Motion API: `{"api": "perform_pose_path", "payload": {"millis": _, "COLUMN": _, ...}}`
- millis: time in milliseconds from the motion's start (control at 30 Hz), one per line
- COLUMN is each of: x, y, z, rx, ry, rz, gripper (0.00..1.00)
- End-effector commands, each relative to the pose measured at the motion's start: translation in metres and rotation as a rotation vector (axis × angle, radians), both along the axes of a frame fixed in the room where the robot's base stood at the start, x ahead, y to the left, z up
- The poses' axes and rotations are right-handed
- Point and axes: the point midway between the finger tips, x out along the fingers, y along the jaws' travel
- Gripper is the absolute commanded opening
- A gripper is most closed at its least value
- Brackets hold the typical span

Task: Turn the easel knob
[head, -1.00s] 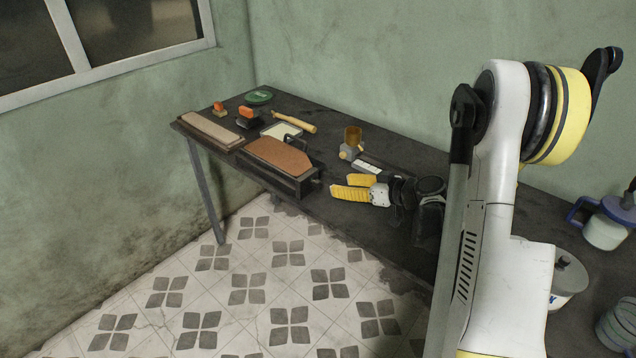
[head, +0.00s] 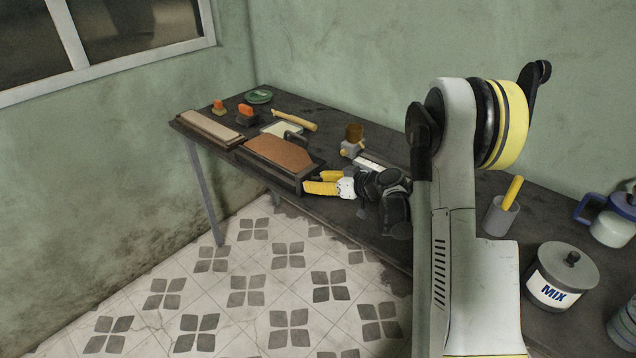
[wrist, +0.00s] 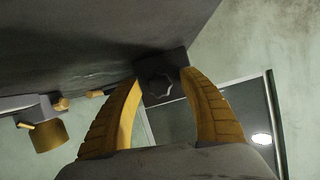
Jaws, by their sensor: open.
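The easel (head: 284,150) is a dark box with a brown sloped top, at the front edge of the table in the head view. Its dark, lobed knob (wrist: 159,88) shows on a dark block in the wrist view, framed between my fingertips. My gripper (head: 311,182) is open, with yellow fingers pointing left at the right end of the easel. In the wrist view my gripper (wrist: 161,78) has one finger on each side of the knob. I cannot tell whether they touch it. In the head view the knob is not clearly seen.
An amber cup on a grey block (head: 353,134) stands behind my gripper. A MIX pot (head: 560,278) and a grey cup (head: 499,216) stand at right. Floor in front is clear.

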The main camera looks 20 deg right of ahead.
Motion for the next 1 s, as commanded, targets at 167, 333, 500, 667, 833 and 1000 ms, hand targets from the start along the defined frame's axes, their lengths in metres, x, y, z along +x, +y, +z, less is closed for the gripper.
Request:
{"api": "perform_pose_path", "payload": {"millis": 167, "x": -0.0002, "y": 0.0, "z": 0.0003, "rx": 0.0, "ry": 0.0, "rz": 0.0, "gripper": 0.15}}
{"api": "perform_pose_path", "payload": {"millis": 333, "x": -0.0003, "y": 0.0, "z": 0.0002, "rx": 0.0, "ry": 0.0, "rz": 0.0, "gripper": 0.0}}
{"api": "perform_pose_path", "payload": {"millis": 500, "x": -0.0003, "y": 0.0002, "z": 0.0001, "rx": -0.003, "ry": -0.002, "rz": 0.0, "gripper": 0.0}}
{"api": "perform_pose_path", "payload": {"millis": 667, "x": -0.0005, "y": 0.0002, "z": -0.0002, "rx": -0.029, "ry": -0.016, "rz": 0.001, "gripper": 0.0}}
{"api": "perform_pose_path", "payload": {"millis": 833, "x": -0.0003, "y": 0.0008, "z": -0.0006, "rx": -0.099, "ry": -0.053, "rz": 0.001, "gripper": 0.0}}
{"api": "perform_pose_path", "payload": {"millis": 1000, "x": -0.0006, "y": 0.0014, "z": -0.0013, "rx": -0.215, "ry": -0.115, "rz": 0.002, "gripper": 0.0}}
